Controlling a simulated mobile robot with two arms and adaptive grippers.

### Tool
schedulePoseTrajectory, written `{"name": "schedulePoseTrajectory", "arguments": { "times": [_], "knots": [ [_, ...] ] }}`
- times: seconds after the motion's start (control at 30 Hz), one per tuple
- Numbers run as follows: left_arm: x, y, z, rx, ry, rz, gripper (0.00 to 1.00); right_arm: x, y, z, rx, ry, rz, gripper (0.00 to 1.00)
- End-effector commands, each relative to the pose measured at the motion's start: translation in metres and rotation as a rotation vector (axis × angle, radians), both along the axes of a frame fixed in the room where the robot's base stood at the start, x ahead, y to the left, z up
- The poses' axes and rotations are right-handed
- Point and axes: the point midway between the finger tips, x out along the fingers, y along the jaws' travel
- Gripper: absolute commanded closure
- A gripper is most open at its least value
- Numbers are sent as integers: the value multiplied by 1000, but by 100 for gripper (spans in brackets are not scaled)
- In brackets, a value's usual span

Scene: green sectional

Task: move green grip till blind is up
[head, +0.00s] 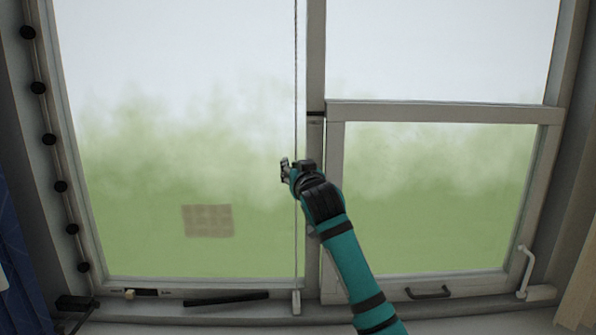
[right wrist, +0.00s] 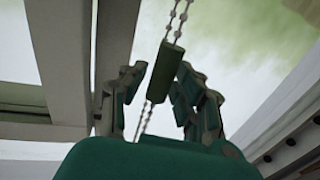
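The green grip (right wrist: 165,72) is a small dark green block on a beaded chain (right wrist: 178,18), tilted in the right wrist view. My right gripper (right wrist: 160,95) has its fingers apart on either side of it, with light showing through gaps beside the grip. I cannot tell whether either finger touches it. In the head view my right gripper (head: 288,170) is at the thin hanging cord (head: 296,80), in front of the window; the green grip cannot be made out there. No lowered blind covers the visible glass. My left gripper is out of view.
The window has a large left pane (head: 180,130) and a smaller lower right pane (head: 430,200). A row of black balls (head: 49,139) runs down the left frame. A black handle (head: 428,293) and a white lever (head: 524,275) are at the lower right. A black bar (head: 226,298) lies along the sill.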

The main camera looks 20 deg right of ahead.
Motion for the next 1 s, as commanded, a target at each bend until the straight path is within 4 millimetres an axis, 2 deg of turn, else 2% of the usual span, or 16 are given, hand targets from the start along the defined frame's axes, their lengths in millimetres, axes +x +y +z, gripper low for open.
{"name": "schedulePoseTrajectory", "arguments": {
  "times": [0.17, 0.5, 0.7, 0.83, 1.0],
  "knots": [
    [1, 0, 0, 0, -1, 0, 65, -14, 1, 0, 1, -1, 0, 70],
    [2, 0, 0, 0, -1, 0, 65, -80, 6, 1, 1, -4, 0, 70],
    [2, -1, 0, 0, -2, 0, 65, -110, 9, 1, 0, -3, 0, 70],
    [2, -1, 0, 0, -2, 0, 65, -120, 10, 1, 0, -3, 0, 70],
    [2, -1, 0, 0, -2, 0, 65, -122, 10, 1, 0, -2, -1, 70]
  ]
}}
